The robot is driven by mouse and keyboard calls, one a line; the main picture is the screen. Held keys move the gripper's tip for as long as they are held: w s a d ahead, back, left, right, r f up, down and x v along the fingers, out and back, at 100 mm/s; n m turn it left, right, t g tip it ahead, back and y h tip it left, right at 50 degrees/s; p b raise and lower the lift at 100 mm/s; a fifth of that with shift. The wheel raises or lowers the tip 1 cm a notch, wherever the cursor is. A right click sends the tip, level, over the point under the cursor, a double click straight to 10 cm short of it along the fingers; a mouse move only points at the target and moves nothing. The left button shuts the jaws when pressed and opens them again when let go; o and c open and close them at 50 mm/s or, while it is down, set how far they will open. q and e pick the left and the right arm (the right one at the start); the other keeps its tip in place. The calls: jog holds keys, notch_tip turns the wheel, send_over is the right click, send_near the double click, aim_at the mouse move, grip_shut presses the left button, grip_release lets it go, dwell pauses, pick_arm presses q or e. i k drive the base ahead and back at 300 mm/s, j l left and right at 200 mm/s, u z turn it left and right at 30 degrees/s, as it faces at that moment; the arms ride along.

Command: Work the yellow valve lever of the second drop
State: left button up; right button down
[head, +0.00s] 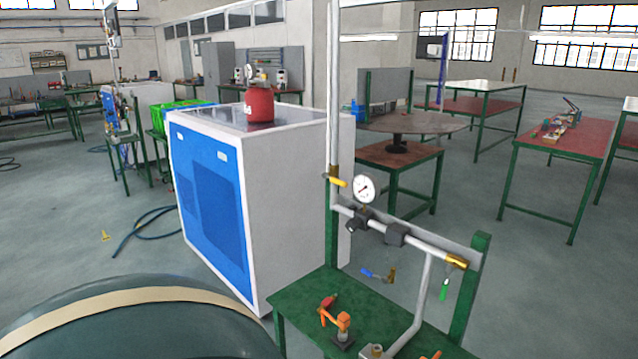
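A small yellow lever (338,181) sits on the vertical grey pipe (334,90), just left of a round white pressure gauge (364,188). A sloping grey pipe (425,242) runs from there to the right and ends in a brass-yellow fitting (456,262). A green handle (444,289) hangs below that fitting. A blue-handled valve (374,275) with a brass body shows lower, behind the bench. I cannot tell which pipe is the second drop. Neither of my grippers is in view.
A green bench (300,301) carries the pipework, with red and orange parts (340,321) on top. A white and blue cabinet (285,180) stands behind it, with a red vessel (258,106) on top. A dark green rounded tank (120,325) fills the lower left. Open floor lies right.

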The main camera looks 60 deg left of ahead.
aim_at(335, 180)
jog(key=u, duration=1.7)
jog(key=i+j, duration=0.2)
jog(key=i, duration=0.3)
jog(key=l+z, duration=0.05)
